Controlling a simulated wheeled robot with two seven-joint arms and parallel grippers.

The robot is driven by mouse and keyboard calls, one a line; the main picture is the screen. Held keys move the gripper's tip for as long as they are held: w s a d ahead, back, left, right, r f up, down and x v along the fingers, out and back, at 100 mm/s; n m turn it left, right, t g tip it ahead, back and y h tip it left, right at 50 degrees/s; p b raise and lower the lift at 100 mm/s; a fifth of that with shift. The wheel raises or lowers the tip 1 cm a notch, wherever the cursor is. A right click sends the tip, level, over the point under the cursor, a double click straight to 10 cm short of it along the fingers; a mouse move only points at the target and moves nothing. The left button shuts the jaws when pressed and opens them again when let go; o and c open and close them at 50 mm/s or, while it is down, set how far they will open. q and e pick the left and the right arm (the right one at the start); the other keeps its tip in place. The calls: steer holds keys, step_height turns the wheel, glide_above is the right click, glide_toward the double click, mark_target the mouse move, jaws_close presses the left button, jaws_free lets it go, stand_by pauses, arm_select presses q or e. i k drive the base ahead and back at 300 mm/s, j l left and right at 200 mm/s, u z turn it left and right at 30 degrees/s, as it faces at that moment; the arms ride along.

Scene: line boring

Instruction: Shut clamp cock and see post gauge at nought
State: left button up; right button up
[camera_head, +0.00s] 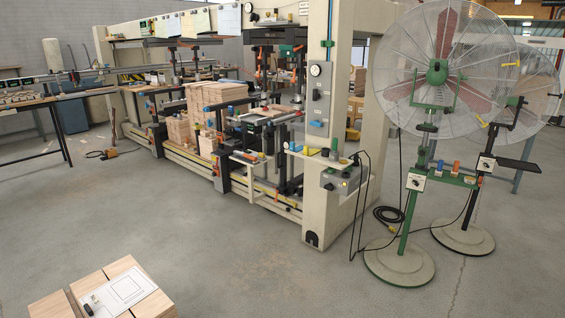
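A round white-faced gauge (316,70) is on the cream post (340,75) of the boring machine, in the middle of the head view. Its needle is too small to read. Neither of my grippers is in view.
Two large caged fans stand at right on round bases (399,262). A control box (345,181) juts from the post, with black cable (388,214) hanging and coiled on the floor. Wooden blocks with a sheet (125,290) are at front left. The concrete floor between is clear.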

mark_target(317, 122)
steer(key=i+l, duration=1.65)
steer(key=i+j+u, duration=0.05)
steer(key=i, duration=0.05)
